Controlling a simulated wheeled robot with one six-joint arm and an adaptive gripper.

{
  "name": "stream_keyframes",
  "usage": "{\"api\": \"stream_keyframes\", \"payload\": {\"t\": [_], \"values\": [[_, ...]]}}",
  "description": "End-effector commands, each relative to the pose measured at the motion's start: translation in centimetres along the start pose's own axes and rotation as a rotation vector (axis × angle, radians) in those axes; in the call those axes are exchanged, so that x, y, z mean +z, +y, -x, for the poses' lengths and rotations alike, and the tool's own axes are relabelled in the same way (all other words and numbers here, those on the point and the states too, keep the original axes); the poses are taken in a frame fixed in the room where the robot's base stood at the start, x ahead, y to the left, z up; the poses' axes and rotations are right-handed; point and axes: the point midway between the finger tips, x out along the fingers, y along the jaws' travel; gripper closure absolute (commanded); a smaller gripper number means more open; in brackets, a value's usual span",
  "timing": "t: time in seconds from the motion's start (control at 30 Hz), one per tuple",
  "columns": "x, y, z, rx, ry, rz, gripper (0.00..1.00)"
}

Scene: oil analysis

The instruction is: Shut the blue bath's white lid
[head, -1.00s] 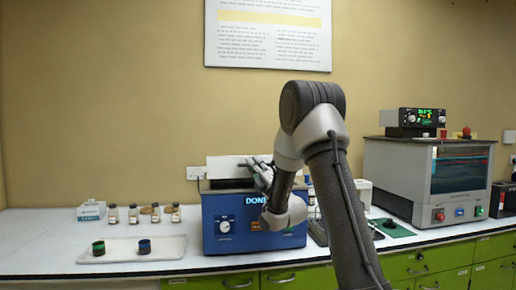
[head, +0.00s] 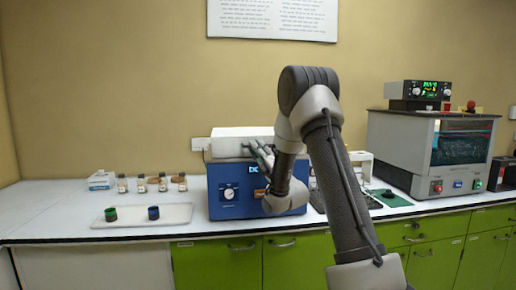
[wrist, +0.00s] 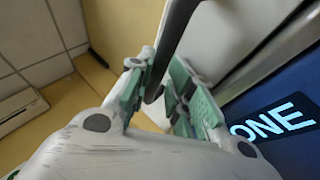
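The blue bath (head: 222,205) stands on the bench, its display lit. Its white lid (head: 228,142) shows just above the body as a pale slab. No dark opening shows below it from here, and I cannot tell whether it lies fully flat. My gripper (head: 256,154) is at the lid's front, hiding its right part. In the wrist view, my gripper's green-padded fingers (wrist: 162,95) stand apart on either side of a dark bar (wrist: 176,35). Firm contact with the bar is not clear. The white lid (wrist: 232,30) fills the upper right, above the blue panel (wrist: 285,85).
A white tray (head: 178,216) with a green-topped and a blue-topped container lies to the left. Several small bottles (head: 141,184) and a white box (head: 101,180) stand behind it. A large grey machine (head: 398,150) stands at right. The bench's front left is clear.

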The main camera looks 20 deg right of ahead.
Motion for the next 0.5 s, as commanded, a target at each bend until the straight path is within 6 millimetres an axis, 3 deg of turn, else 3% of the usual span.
{"api": "stream_keyframes", "payload": {"t": [0.27, 0.5], "values": [[0.1, 0.1, 0.1, 0.001, 0.0, 0.002, 0.79], [0.1, 0.0, 3.7, -0.003, -0.001, 0.0, 0.79]]}}
